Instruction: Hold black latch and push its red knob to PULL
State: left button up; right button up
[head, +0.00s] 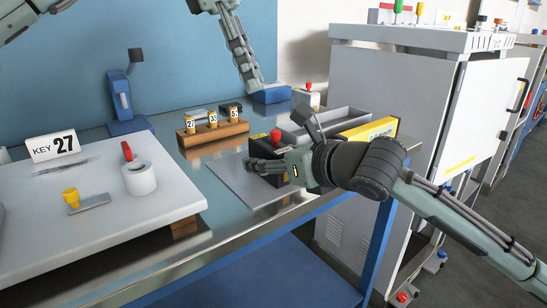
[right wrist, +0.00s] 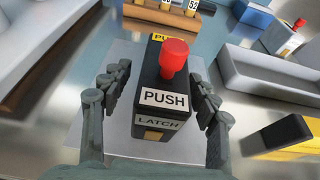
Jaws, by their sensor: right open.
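The black latch (head: 261,179) is a small upright block on a grey plate (head: 235,187) on the bench. Its red knob (head: 275,136) rises from its top. In the right wrist view the black latch (right wrist: 150,75) has a white PUSH label and a LATCH label on the side facing me. A yellow label behind the red knob (right wrist: 174,55) is partly hidden. My right gripper (right wrist: 162,95) is open, with its fingers on either side of the latch. It also shows in the head view (head: 268,168). My left gripper (head: 252,82) hangs above the bench's back edge, away from the latch; its opening is unclear.
A wooden block with numbered yellow tags (head: 212,133) stands behind left of the latch. A grey tray (head: 322,128) and a yellow block (head: 369,130) are to the right. A grey cabinet (head: 385,150) stands at right.

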grip_shut()
dwell(1.1)
